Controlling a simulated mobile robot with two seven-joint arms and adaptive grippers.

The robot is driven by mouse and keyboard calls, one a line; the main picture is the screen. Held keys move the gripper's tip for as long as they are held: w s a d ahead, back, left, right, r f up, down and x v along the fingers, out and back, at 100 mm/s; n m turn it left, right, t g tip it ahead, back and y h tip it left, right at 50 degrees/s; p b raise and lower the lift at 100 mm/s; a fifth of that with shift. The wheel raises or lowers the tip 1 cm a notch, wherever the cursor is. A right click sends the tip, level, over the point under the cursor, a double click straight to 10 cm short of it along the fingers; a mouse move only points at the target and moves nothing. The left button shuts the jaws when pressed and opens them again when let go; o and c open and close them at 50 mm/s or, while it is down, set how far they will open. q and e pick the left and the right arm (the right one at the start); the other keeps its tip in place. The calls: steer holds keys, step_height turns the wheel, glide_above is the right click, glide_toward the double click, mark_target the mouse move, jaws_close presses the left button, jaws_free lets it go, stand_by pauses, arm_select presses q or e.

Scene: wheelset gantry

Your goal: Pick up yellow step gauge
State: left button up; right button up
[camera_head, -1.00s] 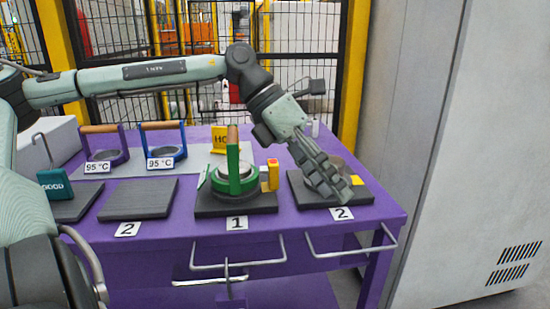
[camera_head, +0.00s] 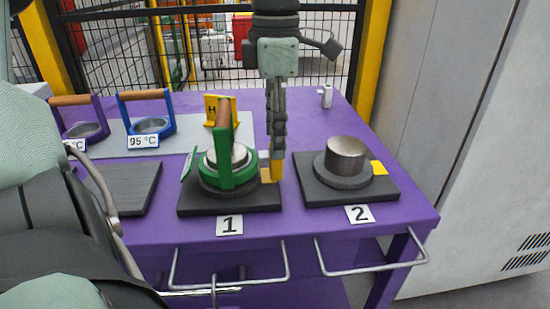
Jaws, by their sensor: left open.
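A small yellow upright piece, likely the yellow step gauge (camera_head: 276,172), stands at the right edge of the black pad marked 1, beside the green-handled ring (camera_head: 222,168). My left gripper (camera_head: 278,150) is open and points straight down over this yellow piece. Its fingers appear edge-on and hide the upper part of the piece. Whether the fingers touch it I cannot tell. My right gripper is not in view.
The purple table (camera_head: 300,222) has metal rail handles (camera_head: 370,268) in front. Blue (camera_head: 150,128) and purple (camera_head: 82,132) wooden-handled rings stand at the left. A grey cabinet (camera_head: 470,130) borders the right side.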

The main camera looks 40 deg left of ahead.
mark_target(270, 161)
arm_select(q)
steer(key=shift+a+f, duration=0.15)
steer(key=shift+f, duration=1.8)
steer(key=shift+w, duration=0.1)
jaws_close()
steer(key=shift+r, duration=0.1)
